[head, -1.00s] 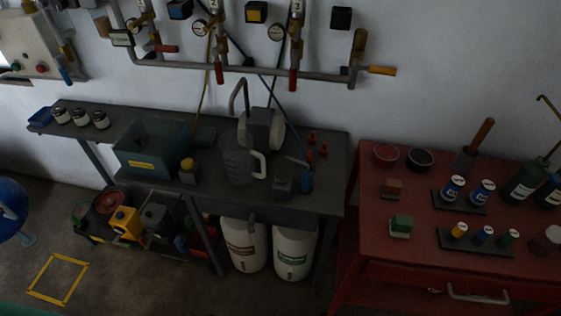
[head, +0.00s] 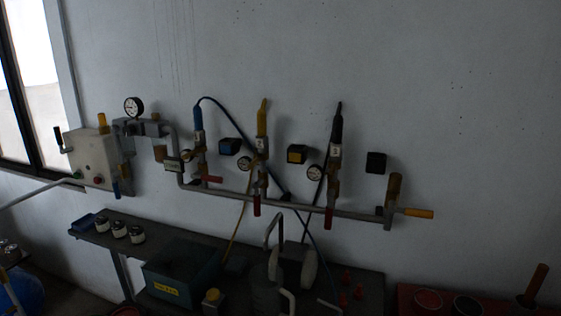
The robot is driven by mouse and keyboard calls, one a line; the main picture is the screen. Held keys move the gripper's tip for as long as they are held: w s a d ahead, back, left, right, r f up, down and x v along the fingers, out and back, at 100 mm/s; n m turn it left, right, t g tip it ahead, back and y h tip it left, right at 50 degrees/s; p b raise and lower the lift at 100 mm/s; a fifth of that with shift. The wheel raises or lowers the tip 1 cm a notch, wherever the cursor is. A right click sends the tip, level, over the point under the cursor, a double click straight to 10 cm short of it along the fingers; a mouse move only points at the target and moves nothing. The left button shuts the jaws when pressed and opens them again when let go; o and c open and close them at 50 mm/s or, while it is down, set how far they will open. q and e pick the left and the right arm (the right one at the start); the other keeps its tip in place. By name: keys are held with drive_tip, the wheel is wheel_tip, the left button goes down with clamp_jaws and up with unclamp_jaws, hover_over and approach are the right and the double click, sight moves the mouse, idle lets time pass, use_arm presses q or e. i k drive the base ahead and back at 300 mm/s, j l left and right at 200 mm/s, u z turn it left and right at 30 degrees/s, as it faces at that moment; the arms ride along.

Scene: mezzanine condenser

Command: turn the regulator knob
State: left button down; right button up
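A pipe manifold (head: 285,202) runs along the wall in the head view. It carries several valves with red lever handles, such as the middle one (head: 257,207), and a yellow handle (head: 419,213) at its right end. Small round gauges (head: 314,173) sit beside the valves. Blocky dark knob-like parts (head: 376,163) stand out near them, one with a yellow face (head: 297,154). A larger gauge (head: 134,106) tops the fitting at the manifold's left end. I cannot tell which part is the regulator knob. Neither of my grippers is in view.
A grey wall box (head: 92,157) with a red button hangs at left, near a window (head: 30,100). Below is a dark bench with white jars (head: 119,229), a teal bin (head: 182,272) and a grey machine (head: 292,265). A red bench (head: 402,298) shows at lower right. The upper wall is bare.

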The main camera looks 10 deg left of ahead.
sight(129, 131)
drive_tip(key=k+u, duration=0.1)
drive_tip(key=u, duration=1.25)
drive_tip(key=i+j, duration=0.65)
drive_tip(key=j, duration=0.15)
drive_tip(key=j+u, duration=0.05)
